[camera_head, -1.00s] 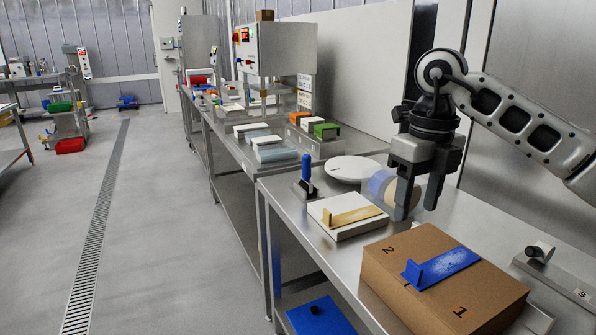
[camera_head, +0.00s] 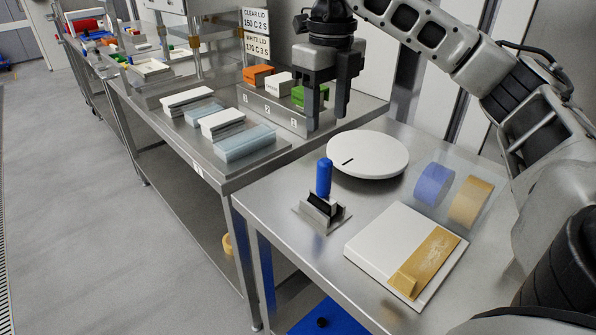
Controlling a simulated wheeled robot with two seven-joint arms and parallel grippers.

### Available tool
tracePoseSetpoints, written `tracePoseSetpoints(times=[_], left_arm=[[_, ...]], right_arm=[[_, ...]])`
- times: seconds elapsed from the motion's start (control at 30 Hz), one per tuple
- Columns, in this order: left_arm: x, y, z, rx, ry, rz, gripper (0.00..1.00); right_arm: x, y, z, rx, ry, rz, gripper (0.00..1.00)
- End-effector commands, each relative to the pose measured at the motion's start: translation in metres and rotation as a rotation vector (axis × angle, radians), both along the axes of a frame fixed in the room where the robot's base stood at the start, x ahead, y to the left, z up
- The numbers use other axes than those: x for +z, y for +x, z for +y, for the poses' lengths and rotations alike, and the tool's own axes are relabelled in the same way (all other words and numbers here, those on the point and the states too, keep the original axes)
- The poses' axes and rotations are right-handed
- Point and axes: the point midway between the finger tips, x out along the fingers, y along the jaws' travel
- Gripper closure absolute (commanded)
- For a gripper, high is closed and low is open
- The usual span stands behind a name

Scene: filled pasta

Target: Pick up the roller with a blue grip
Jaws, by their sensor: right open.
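The roller with a blue grip (camera_head: 323,178) stands upright, blue grip on top, in a small metal holder (camera_head: 333,222) on the steel table. Its dark lower part sits in the holder and is partly hidden. My right gripper (camera_head: 328,120) is open and empty, with its fingers pointing down. In the picture it shows above the roller and beyond it, over the far edge of the table; it is apart from the grip. My left gripper is not in view.
A white round disc (camera_head: 385,150) lies behind the roller. A blue tape roll (camera_head: 433,186) and a tan one (camera_head: 468,203) stand to the right. A white board (camera_head: 376,246) with a tan scraper (camera_head: 428,262) lies in front. Colored blocks and trays fill the farther bench.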

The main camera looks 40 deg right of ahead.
Motion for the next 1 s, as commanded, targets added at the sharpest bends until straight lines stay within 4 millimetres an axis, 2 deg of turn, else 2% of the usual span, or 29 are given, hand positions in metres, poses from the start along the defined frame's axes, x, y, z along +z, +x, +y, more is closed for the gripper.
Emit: tracePoseSetpoints(times=[0.17, 0.4, 0.5, 0.73, 1.0], left_arm=[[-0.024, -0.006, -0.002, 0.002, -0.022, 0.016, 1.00], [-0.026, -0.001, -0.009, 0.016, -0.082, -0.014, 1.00], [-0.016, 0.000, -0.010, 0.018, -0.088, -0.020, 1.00], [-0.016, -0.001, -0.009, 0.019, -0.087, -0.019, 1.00], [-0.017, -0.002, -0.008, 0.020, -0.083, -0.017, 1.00]], right_arm=[[-0.038, -0.001, 0.000, 0.002, 0.000, 0.006, 0.49], [-0.087, 0.000, 0.000, 0.001, 0.001, 0.004, 0.49], [-0.095, 0.000, -0.001, -0.001, -0.001, 0.003, 0.49], [-0.111, 0.000, -0.001, -0.001, 0.000, 0.003, 0.49], [-0.149, 0.003, -0.004, 0.000, -0.001, 0.003, 0.49]])
